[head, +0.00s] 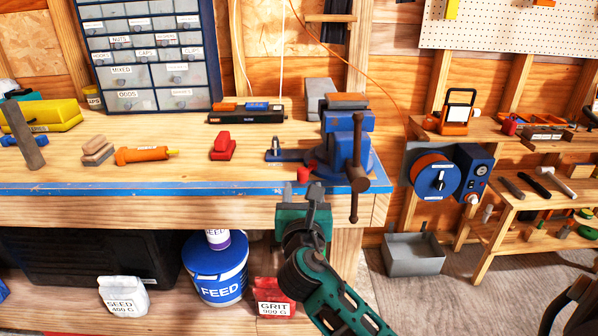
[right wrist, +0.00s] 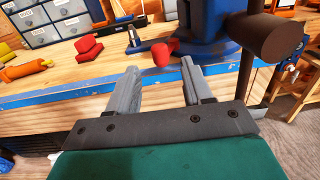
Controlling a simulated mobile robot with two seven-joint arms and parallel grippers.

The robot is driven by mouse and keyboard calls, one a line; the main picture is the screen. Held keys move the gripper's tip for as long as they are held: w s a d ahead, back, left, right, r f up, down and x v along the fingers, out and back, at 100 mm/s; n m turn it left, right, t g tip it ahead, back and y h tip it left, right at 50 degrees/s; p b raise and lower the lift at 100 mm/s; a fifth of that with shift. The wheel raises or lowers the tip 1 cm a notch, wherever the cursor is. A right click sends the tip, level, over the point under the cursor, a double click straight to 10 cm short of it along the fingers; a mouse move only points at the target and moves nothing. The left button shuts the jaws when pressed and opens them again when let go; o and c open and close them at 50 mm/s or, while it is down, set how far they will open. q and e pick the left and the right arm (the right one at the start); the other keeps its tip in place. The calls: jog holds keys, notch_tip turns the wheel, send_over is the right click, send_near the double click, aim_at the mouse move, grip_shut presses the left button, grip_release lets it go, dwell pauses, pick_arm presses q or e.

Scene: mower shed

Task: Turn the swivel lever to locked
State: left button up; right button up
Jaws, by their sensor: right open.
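The blue bench vise (head: 345,148) stands at the front right corner of the workbench. A red knob (head: 303,174), which looks like the end of the swivel lever, sits low at the left front of the vise base. The lever's arm and any lock marking cannot be made out. My right gripper (head: 312,190) is just in front of the bench edge, near the knob. In the right wrist view, the red knob (right wrist: 162,55) shows just beyond the open, empty fingers (right wrist: 160,68), apparently not between them. My left gripper is not in view.
The vise's brown screw handle (head: 355,170) hangs close to the right of my right gripper. The blue bench edge (head: 230,188) lies just behind the gripper. A red block (head: 222,148) and a small upright tool (head: 275,149) stand left of the vise.

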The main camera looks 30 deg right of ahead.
aim_at(302, 176)
jog(key=x, duration=0.8)
jog(key=shift+w+d, duration=0.1)
jog(key=shift+w, duration=0.1)
grip_shut()
jog(key=shift+f, duration=0.1)
